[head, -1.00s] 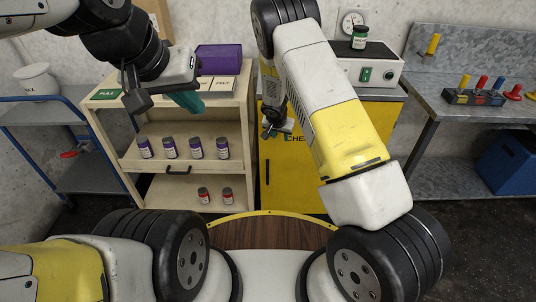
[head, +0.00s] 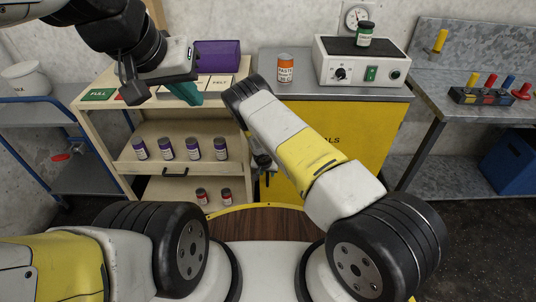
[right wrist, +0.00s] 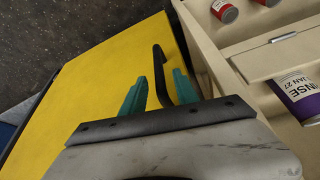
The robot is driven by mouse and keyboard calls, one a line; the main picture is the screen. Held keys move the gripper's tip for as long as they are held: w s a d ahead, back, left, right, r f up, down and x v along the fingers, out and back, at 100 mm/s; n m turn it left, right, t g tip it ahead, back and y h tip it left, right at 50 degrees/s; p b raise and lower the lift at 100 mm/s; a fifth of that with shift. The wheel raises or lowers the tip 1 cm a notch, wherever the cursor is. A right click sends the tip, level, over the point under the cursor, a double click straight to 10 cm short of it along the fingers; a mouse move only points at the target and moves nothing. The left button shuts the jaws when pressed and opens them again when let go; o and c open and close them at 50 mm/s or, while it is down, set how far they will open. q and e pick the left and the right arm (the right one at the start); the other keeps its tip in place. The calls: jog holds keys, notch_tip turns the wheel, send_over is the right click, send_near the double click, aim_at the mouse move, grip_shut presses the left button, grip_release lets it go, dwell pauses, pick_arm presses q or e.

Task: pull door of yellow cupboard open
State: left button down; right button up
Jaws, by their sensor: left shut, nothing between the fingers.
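The yellow cupboard (head: 372,150) stands in the middle of the head view, partly hidden by my right arm. Its yellow door (right wrist: 95,85) fills much of the right wrist view and carries a black bar handle (right wrist: 157,54). My right gripper (right wrist: 160,78) has its teal fingers apart, one on each side of the handle, with gaps still visible. In the head view my right gripper is mostly hidden behind its own arm. My left gripper (head: 188,93) is shut and empty above the wooden trolley's top.
The wooden trolley (head: 110,112) with several jars stands close to the cupboard's left side. An orange paste jar (head: 285,68) and a white instrument box (head: 335,60) with a green jar (head: 365,35) stand on the cupboard. A grey workbench (head: 430,95) is at right.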

aim_at(268, 176)
jog(key=shift+x, duration=2.65)
grip_shut()
